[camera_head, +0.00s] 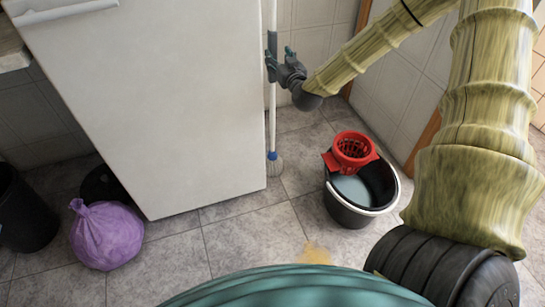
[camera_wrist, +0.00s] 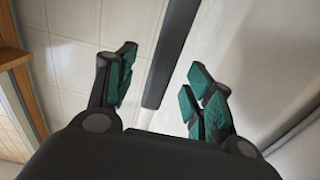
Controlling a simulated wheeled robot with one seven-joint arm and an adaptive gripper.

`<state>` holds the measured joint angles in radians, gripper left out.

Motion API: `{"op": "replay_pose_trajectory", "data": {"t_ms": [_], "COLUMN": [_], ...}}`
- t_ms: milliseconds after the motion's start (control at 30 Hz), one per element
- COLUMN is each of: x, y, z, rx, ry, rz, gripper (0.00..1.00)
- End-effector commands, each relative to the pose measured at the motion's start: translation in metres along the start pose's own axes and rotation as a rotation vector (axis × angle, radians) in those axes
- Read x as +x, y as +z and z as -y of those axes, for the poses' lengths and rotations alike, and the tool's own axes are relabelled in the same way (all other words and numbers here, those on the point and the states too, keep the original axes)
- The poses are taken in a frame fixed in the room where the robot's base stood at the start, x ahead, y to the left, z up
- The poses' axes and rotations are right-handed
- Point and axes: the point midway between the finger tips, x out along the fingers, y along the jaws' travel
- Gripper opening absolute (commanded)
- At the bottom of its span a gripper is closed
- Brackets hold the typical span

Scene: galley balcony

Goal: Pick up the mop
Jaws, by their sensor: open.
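The mop stands upright close to the side of the white cabinet. A dark grey grip section (camera_head: 272,43) is on the upper pole. My gripper (camera_head: 279,58) is at the height of this grip section, just to its right. In the wrist view my gripper (camera_wrist: 163,62) is open, with teal pads, and the dark grip section (camera_wrist: 172,50) shows between the two fingers. I cannot tell whether either finger touches it.
The white cabinet (camera_head: 180,110) stands just left of the mop. A black bucket (camera_head: 377,198) with a red wringer (camera_head: 353,148) and water stands on the floor to the right. A purple bag (camera_head: 106,236) and a dark bin (camera_head: 22,212) are at left.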

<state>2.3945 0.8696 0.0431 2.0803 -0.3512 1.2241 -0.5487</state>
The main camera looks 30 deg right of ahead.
Motion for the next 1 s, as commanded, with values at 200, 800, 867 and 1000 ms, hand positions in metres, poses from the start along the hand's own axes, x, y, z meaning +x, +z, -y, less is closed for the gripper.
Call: {"op": "replay_pose_trajectory", "data": {"t_ms": [200, 800, 867, 1000], "x": [0.016, 0.053, 0.053, 0.053], "y": [0.008, 0.01, 0.01, 0.01], "z": [0.001, 0.004, 0.004, 0.004], "rx": [0.001, 0.0, 0.0, 0.0], "ry": [0.001, 0.0, 0.0, 0.0], "rz": [0.0, 0.001, 0.001, 0.001], "gripper": [0.53, 0.53, 0.44, 0.18]}}
